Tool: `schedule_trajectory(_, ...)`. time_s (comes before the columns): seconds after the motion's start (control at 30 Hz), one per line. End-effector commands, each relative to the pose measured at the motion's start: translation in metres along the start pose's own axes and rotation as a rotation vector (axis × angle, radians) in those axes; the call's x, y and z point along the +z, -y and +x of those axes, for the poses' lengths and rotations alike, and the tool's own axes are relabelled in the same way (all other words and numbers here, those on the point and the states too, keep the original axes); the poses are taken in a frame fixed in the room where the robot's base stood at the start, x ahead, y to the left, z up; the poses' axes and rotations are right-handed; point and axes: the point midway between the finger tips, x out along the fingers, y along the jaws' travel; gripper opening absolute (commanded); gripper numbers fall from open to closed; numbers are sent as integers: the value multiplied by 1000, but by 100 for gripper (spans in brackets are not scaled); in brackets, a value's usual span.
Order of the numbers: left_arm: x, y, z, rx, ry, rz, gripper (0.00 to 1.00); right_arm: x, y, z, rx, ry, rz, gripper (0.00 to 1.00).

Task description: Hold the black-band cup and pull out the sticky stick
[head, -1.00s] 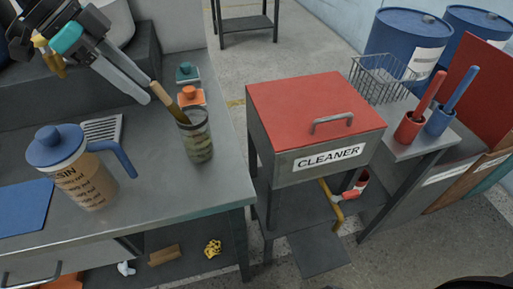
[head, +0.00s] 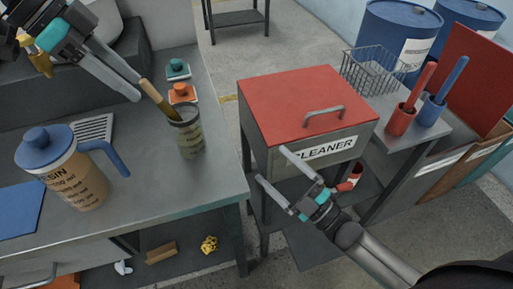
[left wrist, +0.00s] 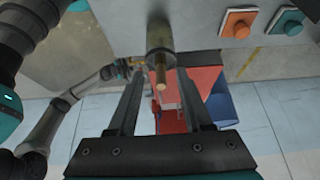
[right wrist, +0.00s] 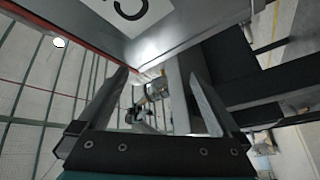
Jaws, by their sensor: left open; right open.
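The cup (head: 190,141) stands upright on the bench near its right edge, with a dark band at its rim. The wooden stick (head: 157,98) leans out of its top toward the upper left. My left gripper (head: 138,89) is open, with its fingertips close to the stick's upper end. In the left wrist view the stick (left wrist: 161,75) shows between the open fingers, with the cup (left wrist: 159,36) beyond. Contact with the stick cannot be told. My right gripper (head: 270,165) is open and empty in front of the cleaner box, to the right of the bench.
The red-lidded cleaner box (head: 305,95) stands right of the bench. A blue-lidded resin pitcher (head: 75,175) stands left of the cup. Orange (head: 182,93) and teal (head: 178,70) button boxes sit behind the cup. A wire basket (head: 373,72) and brush holders stand farther right.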

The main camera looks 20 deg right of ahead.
Motion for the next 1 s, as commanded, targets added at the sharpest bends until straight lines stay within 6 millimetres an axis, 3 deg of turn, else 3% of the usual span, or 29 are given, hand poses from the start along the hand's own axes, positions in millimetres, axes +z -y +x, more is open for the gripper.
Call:
schedule_trajectory(0.3,0,0,0,0,0,0,50,-43,-18,28,-117,-232,-872,100)
schedule_trajectory(0.6,0,0,0,0,0,0,50,-74,-30,42,-100,-467,-1671,100)
schedule_trajectory(0.8,0,0,0,0,0,0,50,-80,-33,46,-71,-570,-2023,100)
schedule_trajectory(1.0,0,0,0,0,0,0,50,-81,-34,48,-60,-604,-2146,100)
